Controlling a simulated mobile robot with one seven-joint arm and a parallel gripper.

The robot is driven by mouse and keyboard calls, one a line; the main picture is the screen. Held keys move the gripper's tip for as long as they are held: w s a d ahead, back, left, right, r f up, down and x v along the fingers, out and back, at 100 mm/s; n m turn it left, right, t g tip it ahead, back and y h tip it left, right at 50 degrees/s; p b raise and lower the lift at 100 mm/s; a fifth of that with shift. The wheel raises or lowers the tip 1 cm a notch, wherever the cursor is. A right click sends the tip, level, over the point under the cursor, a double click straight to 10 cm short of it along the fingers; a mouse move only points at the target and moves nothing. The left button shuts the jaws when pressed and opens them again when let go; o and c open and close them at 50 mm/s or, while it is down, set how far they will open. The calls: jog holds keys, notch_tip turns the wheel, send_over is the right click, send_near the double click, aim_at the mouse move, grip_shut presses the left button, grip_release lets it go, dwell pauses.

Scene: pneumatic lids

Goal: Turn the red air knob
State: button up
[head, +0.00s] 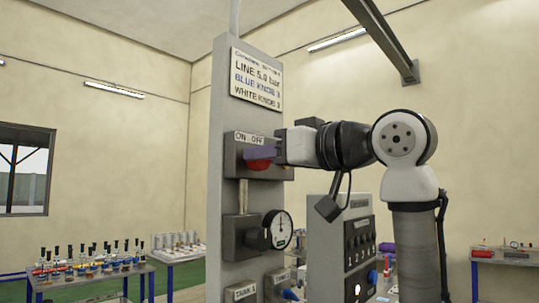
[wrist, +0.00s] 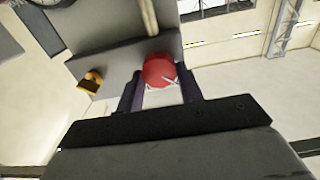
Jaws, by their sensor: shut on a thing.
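The red air knob (head: 258,164) sits on the front of a grey box (head: 236,147) with an "ON OFF" label, on a tall grey panel. In the wrist view the red knob (wrist: 159,71) is round, with a pale pointer mark on its face. My gripper (head: 262,154) reaches in from the right, level with the knob. Its two dark fingers lie on either side of the knob in the wrist view (wrist: 160,92) and are shut on it. The fingers partly hide the knob in the head view.
A sign (head: 256,77) reads "LINE 5.0 bar". A round gauge (head: 279,229) sits below the knob. A lower panel with numbered switches (head: 359,245) stands under my arm. An orange part (wrist: 91,82) lies left of the knob. Bottles (head: 90,262) stand on a table at left.

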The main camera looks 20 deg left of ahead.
jog(key=shift+c, duration=0.2)
jog(key=m, duration=0.4)
jog(key=shift+w+m+b, duration=0.1)
jog(key=shift+m+b, duration=0.2)
jog(key=shift+m, duration=0.1)
jog(key=shift+w+d+f+m+b, duration=0.1)
jog(key=shift+m+b, duration=0.8)
jog(key=shift+m, duration=2.35)
jog(key=shift+f+m+b, duration=0.1)
jog(key=shift+m+b, duration=0.8)
jog(key=shift+m, duration=2.35)
jog(key=o, duration=1)
